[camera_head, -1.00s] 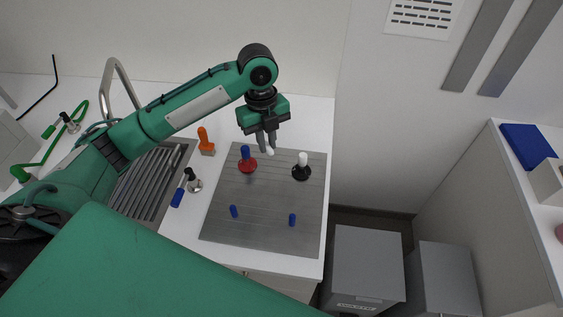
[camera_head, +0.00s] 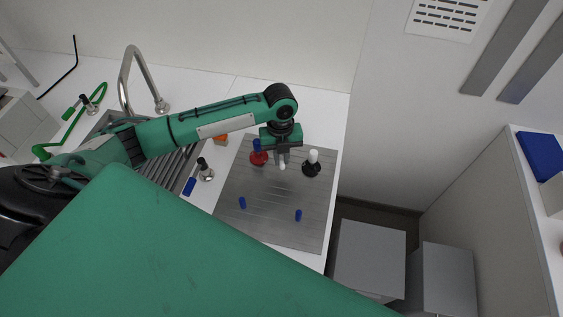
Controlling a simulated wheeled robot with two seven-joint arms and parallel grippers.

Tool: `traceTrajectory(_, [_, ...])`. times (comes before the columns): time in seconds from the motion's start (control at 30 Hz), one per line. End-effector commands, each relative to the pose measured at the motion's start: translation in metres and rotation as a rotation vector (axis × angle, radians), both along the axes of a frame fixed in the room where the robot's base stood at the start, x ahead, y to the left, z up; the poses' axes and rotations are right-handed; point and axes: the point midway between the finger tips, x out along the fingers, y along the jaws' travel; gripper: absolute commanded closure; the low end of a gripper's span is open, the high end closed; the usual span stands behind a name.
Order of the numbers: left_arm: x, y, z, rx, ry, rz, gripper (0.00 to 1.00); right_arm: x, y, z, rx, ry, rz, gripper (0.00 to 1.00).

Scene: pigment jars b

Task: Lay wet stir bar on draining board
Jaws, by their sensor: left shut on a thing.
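The grey draining board (camera_head: 270,222) lies on the white counter. My left gripper (camera_head: 282,163) points down over its far part, shut on a small white stir bar (camera_head: 282,167) that shows just below the fingertips. Whether the bar touches the board I cannot tell. Two small blue bars lie on the nearer part of the board, one at left (camera_head: 242,203) and one at right (camera_head: 298,215). My right gripper is not in view.
A red-based piece with a blue top (camera_head: 258,147) stands close left of my gripper, and a black-based piece with a white top (camera_head: 313,157) close right. A steel tap (camera_head: 127,75) rises behind the sink. The board's middle is clear.

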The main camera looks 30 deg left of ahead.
Motion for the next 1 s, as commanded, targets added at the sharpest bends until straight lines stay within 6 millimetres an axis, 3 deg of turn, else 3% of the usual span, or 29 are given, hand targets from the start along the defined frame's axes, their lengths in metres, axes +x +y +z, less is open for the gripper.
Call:
traceTrajectory(0.17, [-0.001, 0.0, -0.011, 0.0, 0.002, 0.0, 1.0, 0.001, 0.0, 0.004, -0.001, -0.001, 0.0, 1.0])
traceTrajectory(0.4, [-0.001, 0.0, -0.044, 0.0, 0.003, 0.001, 1.0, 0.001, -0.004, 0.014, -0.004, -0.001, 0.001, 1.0])
traceTrajectory(0.77, [0.0, 0.0, -0.051, 0.0, 0.0, 0.0, 1.0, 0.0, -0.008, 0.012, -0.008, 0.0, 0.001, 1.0])
traceTrajectory(0.8, [0.0, 0.0, -0.051, 0.001, -0.001, 0.0, 0.82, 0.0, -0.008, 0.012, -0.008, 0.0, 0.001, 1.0])
traceTrajectory(0.9, [0.0, 0.0, -0.05, 0.0, 0.0, 0.0, 0.64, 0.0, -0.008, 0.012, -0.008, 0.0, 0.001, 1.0])
traceTrajectory(1.0, [0.0, 0.0, -0.05, 0.001, -0.001, 0.0, 0.64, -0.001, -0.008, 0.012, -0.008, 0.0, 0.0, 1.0])
